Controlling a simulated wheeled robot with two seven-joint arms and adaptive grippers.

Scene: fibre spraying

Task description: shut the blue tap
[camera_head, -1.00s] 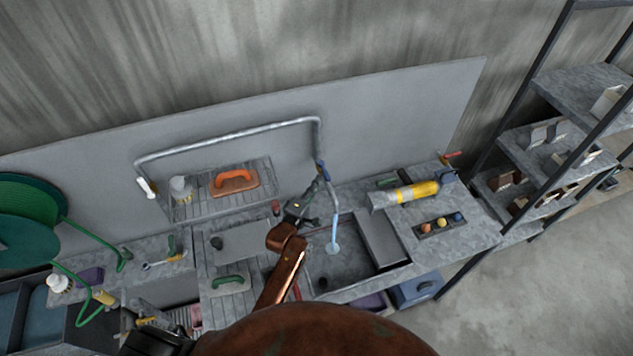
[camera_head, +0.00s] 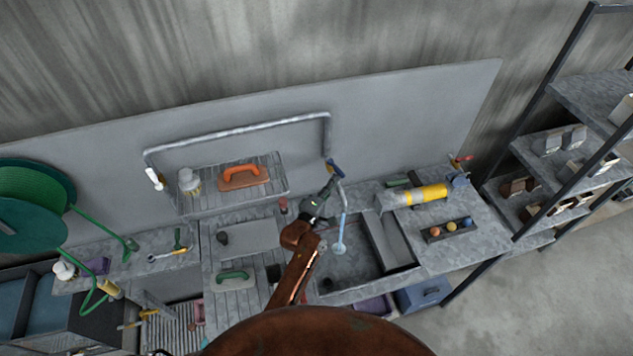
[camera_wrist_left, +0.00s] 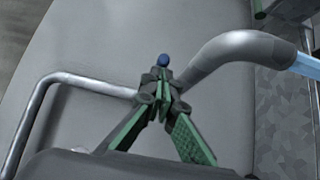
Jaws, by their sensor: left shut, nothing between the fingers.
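The blue tap (camera_head: 335,168) sits on the grey pipe at the back wall, above the sink (camera_head: 350,262). A light-blue stream of water (camera_head: 342,236) runs from its spout into the sink. My left gripper (camera_head: 331,185) is shut and empty, with its tips right at the tap, just below the blue handle. In the left wrist view the closed fingertips (camera_wrist_left: 160,76) point at the blue knob (camera_wrist_left: 164,60), which shows just beyond them; I cannot tell whether they touch. The curved spout (camera_wrist_left: 235,48) and the water (camera_wrist_left: 307,66) are to the right. My right gripper is out of view.
A yellow-banded cylinder (camera_head: 420,195) and a tray of coloured balls (camera_head: 449,230) lie right of the sink. An orange float (camera_head: 243,177) and a bottle (camera_head: 189,181) stand on the slatted shelf at left. A green hose reel (camera_head: 32,205) is far left.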

